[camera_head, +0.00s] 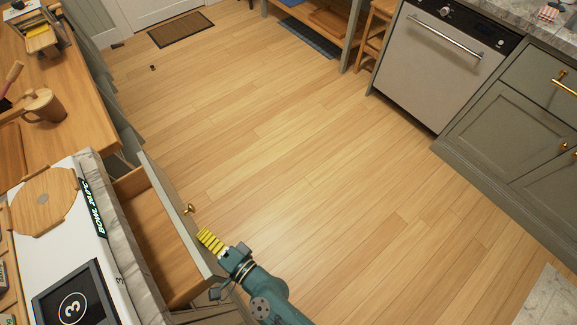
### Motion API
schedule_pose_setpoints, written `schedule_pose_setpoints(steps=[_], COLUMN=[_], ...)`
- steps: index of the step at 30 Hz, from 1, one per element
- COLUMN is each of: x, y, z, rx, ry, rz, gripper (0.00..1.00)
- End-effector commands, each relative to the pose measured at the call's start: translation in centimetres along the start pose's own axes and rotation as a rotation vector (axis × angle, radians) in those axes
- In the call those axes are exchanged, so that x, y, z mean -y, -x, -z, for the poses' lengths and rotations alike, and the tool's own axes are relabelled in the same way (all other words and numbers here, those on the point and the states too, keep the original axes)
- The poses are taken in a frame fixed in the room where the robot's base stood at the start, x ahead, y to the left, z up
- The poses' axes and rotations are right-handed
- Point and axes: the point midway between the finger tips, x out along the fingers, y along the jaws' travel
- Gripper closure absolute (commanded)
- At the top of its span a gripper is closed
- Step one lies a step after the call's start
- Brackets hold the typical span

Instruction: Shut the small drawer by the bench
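The small drawer (174,222) at the lower left is pulled open from the counter. Its wooden inside looks empty. Its grey-green front panel carries a brass knob (189,209). My gripper (207,238), with ribbed yellow fingers, is at the outer side of the drawer front, just below the knob in the picture. The fingertips are very close to the panel; I cannot tell whether they touch it. The fingers overlap in this view, so their opening is unclear.
A mug (44,106) stands on the wooden top behind. The wooden floor (300,170) is clear up to the dishwasher (436,66) and cabinets.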

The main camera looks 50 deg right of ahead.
Motion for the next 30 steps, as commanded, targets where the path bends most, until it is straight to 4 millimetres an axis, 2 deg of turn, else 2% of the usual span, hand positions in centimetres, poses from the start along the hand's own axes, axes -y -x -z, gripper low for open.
schedule_pose_setpoints(steps=[3,8,30], x=[0.2,0.1,-0.1], y=[-0.4,-0.6,-0.5], z=[-1.5,-2.2,-1.8], rx=[0.004,0.002,0.0], ry=[0.001,0.0,0.0], rz=[0.0,0.001,0.001], gripper=[1.0,1.0,1.0])
